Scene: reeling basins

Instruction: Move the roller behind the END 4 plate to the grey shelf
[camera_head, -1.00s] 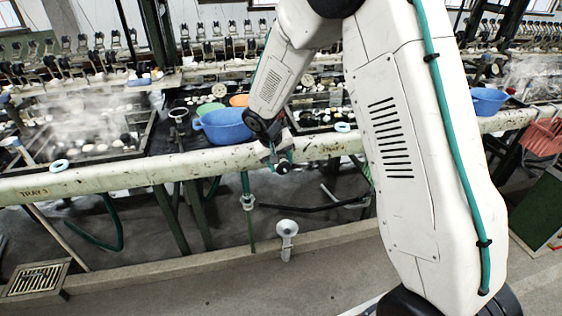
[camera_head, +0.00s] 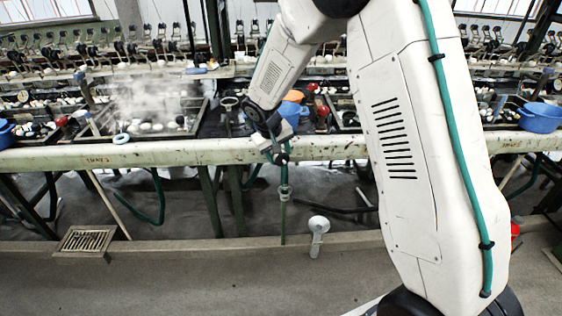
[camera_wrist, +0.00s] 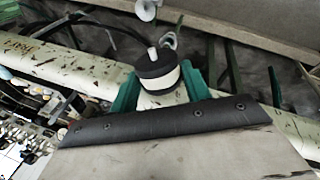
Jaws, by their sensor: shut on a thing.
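My gripper (camera_head: 279,150) is low in front of the long pale beam in the head view, partly hidden by my own wrist. In the wrist view my gripper (camera_wrist: 158,84) has its green fingers closed on both sides of the roller (camera_wrist: 157,70). The roller is a short cylinder with black ends, a pale band and a small pale stub. It shows small and dark in the head view (camera_head: 281,159). I cannot make out an END 4 plate or a grey shelf in either view.
The pale beam (camera_head: 180,153) runs across the front of the basins. A blue tub (camera_head: 540,118) stands at the right, and a teal ring (camera_head: 121,139) lies on the beam. A white funnel-like fitting (camera_head: 318,225) and a floor grate (camera_head: 86,240) are below. The front floor is clear.

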